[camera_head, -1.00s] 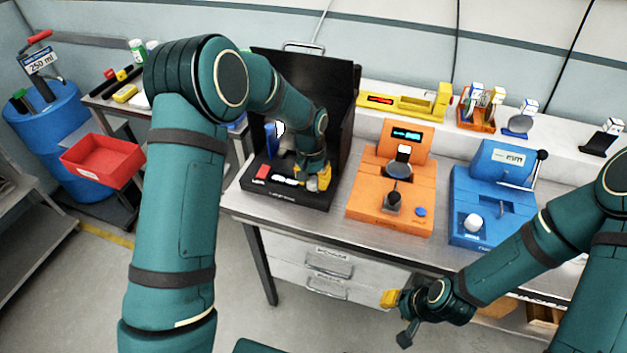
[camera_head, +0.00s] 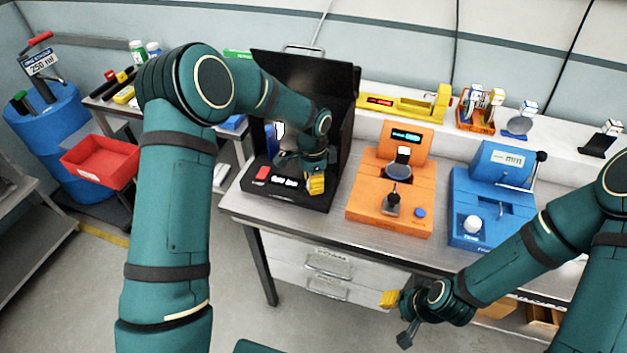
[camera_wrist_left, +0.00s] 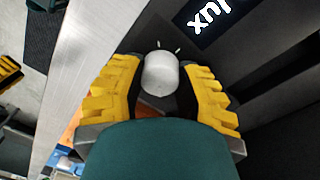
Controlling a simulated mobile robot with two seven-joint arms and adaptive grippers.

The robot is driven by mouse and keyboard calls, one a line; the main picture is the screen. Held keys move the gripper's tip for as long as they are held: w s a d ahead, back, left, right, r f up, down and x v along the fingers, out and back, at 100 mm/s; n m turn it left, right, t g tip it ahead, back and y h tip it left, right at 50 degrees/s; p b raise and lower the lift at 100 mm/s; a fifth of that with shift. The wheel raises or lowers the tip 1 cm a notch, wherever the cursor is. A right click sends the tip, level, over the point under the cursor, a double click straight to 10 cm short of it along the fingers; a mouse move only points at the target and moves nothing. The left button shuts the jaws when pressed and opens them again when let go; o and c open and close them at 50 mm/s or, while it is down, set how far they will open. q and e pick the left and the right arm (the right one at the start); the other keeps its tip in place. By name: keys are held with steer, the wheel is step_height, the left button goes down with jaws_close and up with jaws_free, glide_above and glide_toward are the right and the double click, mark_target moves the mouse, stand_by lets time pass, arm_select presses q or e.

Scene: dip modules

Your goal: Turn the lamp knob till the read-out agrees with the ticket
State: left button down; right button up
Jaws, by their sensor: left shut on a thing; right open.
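The black lamp box (camera_head: 300,197) stands at the left end of the bench with its lid panel raised behind it. Its lit white read-out (camera_head: 284,181) is too small to read in the head view; the left wrist view shows only "lux" on the read-out (camera_wrist_left: 213,20). The pale round lamp knob (camera_wrist_left: 160,73) sits between the yellow fingers of my left gripper (camera_wrist_left: 160,85), which is shut on it. In the head view my left gripper (camera_head: 315,183) hides the knob. My right gripper (camera_head: 390,300) is open and empty before the bench. I cannot make out the ticket for certain.
An orange device (camera_head: 360,205) and a blue device (camera_head: 480,228) stand to the right on the bench. A yellow device (camera_head: 410,106) is on the shelf behind. A red bin (camera_head: 100,160) and a blue drum (camera_head: 50,130) are at the left.

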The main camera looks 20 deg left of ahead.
arm_select(q)
steer(key=shift+f+m, duration=0.1)
steer(key=shift+m, duration=1.9)
steer(key=c, duration=0.5)
jaws_free()
steer(key=shift+c, duration=0.2)
step_height(320, 180, up, 12)
steer(key=shift+w, duration=0.35)
steer(key=shift+a, duration=0.1)
